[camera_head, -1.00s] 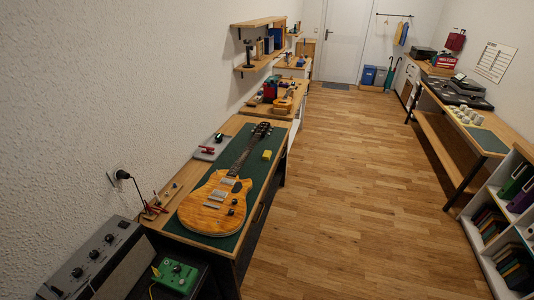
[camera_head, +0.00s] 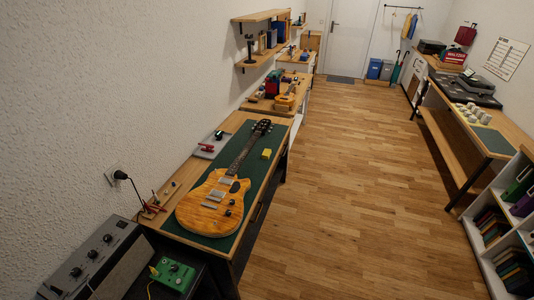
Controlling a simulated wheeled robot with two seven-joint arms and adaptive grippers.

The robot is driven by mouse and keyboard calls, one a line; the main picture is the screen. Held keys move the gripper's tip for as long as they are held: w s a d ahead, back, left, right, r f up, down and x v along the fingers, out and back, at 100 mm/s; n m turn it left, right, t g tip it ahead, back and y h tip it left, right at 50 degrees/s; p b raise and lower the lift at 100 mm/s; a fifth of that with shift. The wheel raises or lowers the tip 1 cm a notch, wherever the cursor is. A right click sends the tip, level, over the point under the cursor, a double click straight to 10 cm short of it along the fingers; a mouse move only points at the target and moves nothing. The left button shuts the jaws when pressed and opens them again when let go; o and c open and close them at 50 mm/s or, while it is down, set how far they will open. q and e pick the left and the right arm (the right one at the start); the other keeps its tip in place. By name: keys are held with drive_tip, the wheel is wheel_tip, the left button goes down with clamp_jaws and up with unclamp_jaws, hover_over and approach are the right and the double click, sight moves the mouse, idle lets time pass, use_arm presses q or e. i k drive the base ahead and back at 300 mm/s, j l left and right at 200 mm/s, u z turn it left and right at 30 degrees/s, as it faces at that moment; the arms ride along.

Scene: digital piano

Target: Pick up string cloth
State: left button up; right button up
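A small yellow block-like item (camera_head: 266,154) lies on the green mat (camera_head: 205,242) of the left workbench, just right of the guitar's neck. It may be the string cloth, but it is too small to tell for sure. An orange electric guitar (camera_head: 210,205) lies on the same mat, its neck pointing away from me. Neither of my grippers shows in the head view.
A grey tray (camera_head: 212,150) with small tools lies on the bench by the wall. An amplifier (camera_head: 95,255) and a green pedal (camera_head: 174,273) are at the near left. The wooden floor (camera_head: 345,190) is clear between the left benches and the right table (camera_head: 502,127).

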sight(266, 155)
drive_tip(key=i+l+u, duration=0.1)
drive_tip(key=i+l, duration=0.3)
drive_tip(key=l, duration=0.25)
drive_tip(key=i+l+u, duration=0.25)
drive_tip(key=i+l, duration=0.15)
drive_tip(key=l, duration=0.25)
drive_tip(key=i+l, duration=0.2)
drive_tip(key=l, duration=0.15)
drive_tip(key=i+l+u, duration=0.15)
drive_tip(key=l, duration=0.2)
drive_tip(key=i+l+u, duration=0.1)
drive_tip(key=l, duration=0.3)
drive_tip(key=i+l, duration=0.2)
drive_tip(key=l, duration=0.15)
drive_tip(key=i+u, duration=0.05)
